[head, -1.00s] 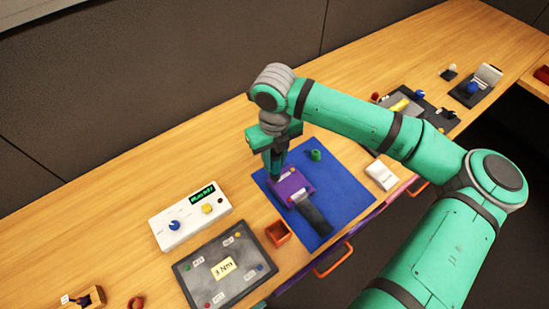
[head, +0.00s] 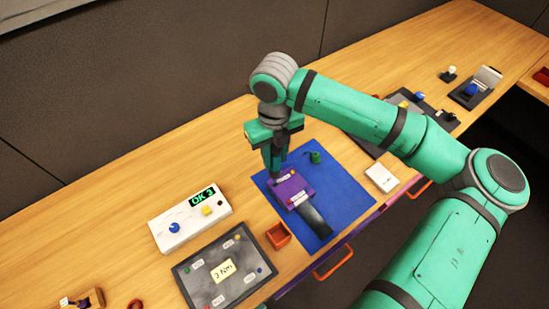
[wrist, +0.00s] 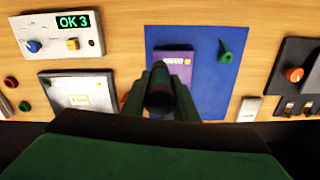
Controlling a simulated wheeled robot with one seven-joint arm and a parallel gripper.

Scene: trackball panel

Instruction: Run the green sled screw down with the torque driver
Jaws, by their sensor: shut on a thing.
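My gripper (head: 274,152) is shut on the torque driver, a dark upright cylinder (wrist: 160,88) seen end-on in the wrist view. It stands over the far left corner of the purple sled (head: 296,193). The driver's tip and any green screw beneath it are hidden. The sled lies on the blue mat (head: 345,190), with a dark bar (head: 316,222) reaching out from its near side. A yellow and a red spot show on the sled. The white controller box (head: 172,228) has a green display (head: 202,195) reading "OK 3".
A small green item (head: 316,157) stands on the mat behind the sled. A dark plate (head: 208,290) with a "3 Nm" card (head: 223,270), an orange-brown bin (head: 278,235) and a white box (head: 381,177) lie nearby.

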